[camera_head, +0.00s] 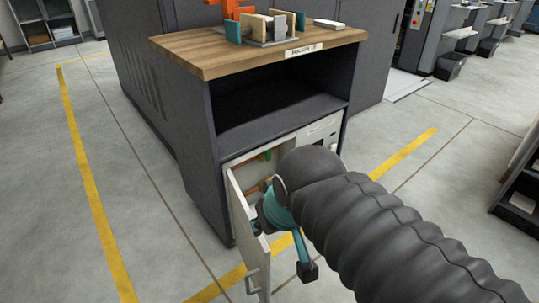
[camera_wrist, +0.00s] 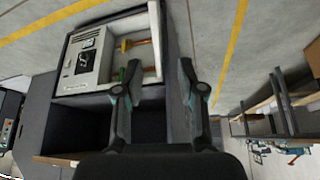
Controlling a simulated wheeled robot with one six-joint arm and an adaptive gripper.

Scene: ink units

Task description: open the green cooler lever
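The green cooler lever (camera_wrist: 122,74) shows as a small green part inside the open lower compartment in the wrist view, close to the tip of my left finger and partly hidden by it. Green also shows inside the compartment in the head view (camera_head: 267,156). An orange-yellow lever (camera_wrist: 126,45) sits on a copper pipe beside it. Contact with the lever cannot be told.
The dark cabinet has a wooden top (camera_head: 215,52) and an empty open shelf (camera_head: 275,108) above the compartment. A pale control panel (camera_wrist: 85,60) is beside the pipes. The door stands swung out, with a handle (camera_head: 253,283). Floor to the left is clear.

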